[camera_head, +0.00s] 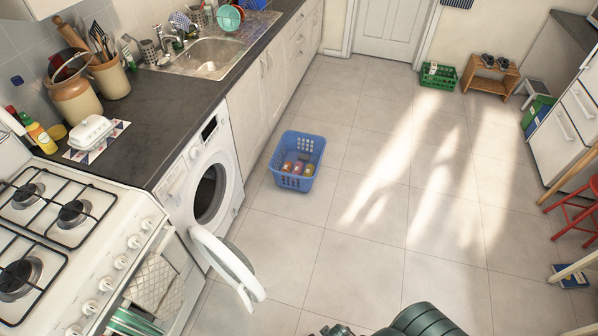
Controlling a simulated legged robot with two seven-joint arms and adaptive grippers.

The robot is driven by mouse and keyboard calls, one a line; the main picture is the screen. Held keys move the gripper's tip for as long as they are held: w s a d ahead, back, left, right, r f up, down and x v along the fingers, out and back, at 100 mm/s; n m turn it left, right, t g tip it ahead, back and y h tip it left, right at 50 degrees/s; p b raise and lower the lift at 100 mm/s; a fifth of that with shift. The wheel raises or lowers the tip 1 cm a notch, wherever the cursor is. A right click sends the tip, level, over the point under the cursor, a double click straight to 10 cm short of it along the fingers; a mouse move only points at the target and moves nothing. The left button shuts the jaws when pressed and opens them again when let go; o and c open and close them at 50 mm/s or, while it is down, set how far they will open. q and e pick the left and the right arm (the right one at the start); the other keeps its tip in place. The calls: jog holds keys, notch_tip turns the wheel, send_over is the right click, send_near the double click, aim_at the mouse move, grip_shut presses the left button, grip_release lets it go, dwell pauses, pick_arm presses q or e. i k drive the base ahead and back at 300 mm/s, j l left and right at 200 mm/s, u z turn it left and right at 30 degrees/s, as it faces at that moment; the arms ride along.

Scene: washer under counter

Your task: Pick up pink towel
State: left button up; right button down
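I cannot make out a pink towel for certain. A blue laundry basket (298,150) stands on the floor in front of the counter, with several small reddish, orange and yellow items (298,168) in it, too small to identify. The white washer (205,185) is under the counter with its round door (228,266) swung wide open; the drum inside is dark. A white patterned towel (155,287) hangs on the stove front, with a green striped cloth below it. Neither of my grippers is recognisable; only dark green rounded parts show at the bottom edge.
The stove (70,235) is at the left, beside the dark counter (150,100) with its sink (208,57). A red stool (578,208) is at the right. The tiled floor (380,240) is mostly clear.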

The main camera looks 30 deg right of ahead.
aim_at(298, 166)
jog(key=i+l, duration=0.15)
jog(key=l, duration=0.3)
jog(key=i+l, duration=0.1)
jog(key=l, duration=0.35)
jog(key=i+l+u, duration=0.1)
jog(key=l, duration=0.35)
jog(key=i+l, duration=0.15)
jog(key=l, duration=0.3)
jog(key=i+l, duration=0.1)
jog(key=l, duration=0.35)
jog(key=i+l+u, duration=0.1)
jog(key=l, duration=0.35)
